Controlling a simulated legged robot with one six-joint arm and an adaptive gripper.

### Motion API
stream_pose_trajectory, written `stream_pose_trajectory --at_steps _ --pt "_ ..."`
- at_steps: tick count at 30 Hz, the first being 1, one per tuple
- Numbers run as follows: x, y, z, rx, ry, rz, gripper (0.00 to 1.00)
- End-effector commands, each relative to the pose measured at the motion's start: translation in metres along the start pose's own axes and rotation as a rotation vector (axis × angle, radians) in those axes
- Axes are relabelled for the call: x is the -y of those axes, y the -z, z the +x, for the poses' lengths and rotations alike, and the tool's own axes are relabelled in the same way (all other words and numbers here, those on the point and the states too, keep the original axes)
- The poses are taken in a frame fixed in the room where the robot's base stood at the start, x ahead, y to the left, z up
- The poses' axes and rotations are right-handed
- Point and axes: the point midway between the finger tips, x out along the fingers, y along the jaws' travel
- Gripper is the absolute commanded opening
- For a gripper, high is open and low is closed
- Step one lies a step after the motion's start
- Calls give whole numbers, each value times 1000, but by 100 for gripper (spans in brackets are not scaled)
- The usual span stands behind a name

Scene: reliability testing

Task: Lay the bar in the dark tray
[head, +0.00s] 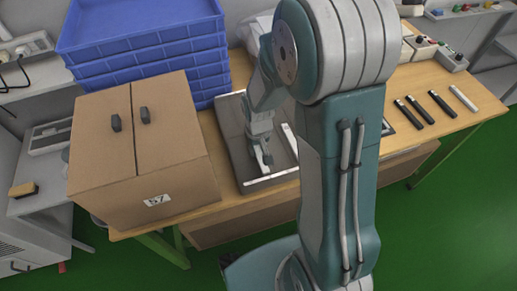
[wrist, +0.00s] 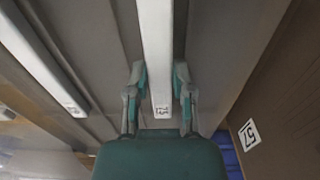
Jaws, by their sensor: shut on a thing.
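My gripper (wrist: 158,84) is shut on a white bar (wrist: 156,40) with a small printed code at its near end. In the head view my gripper (head: 264,160) is low over the dark grey tray (head: 228,128), inside its rim. A second white bar (wrist: 38,62) lies in the tray, to the left of the held one in the wrist view; it also shows in the head view (head: 288,137). The held bar is mostly hidden in the head view. I cannot tell whether it touches the tray floor.
A cardboard box (head: 165,170) marked 57 stands close left of the tray. Stacked blue crates (head: 145,45) stand behind it. Several dark bars (head: 441,104) and a white bar (head: 463,98) lie on the wooden table at right. My arm hides the tray's right side.

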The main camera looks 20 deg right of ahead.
Motion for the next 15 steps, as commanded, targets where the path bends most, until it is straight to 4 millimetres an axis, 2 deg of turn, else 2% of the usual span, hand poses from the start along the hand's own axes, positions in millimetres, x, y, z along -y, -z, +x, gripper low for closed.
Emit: stream_pose_trajectory --at_steps 1,2,3,4,5,15 --pt "0 -9 12 29 -1 -1 0" --pt "0 -9 12 29 -1 -1 0" --pt "0 -8 12 29 -1 -1 44" --pt "0 -8 12 29 -1 0 57" --pt "0 -8 12 30 -1 0 64" --pt "0 -10 10 26 0 0 64"
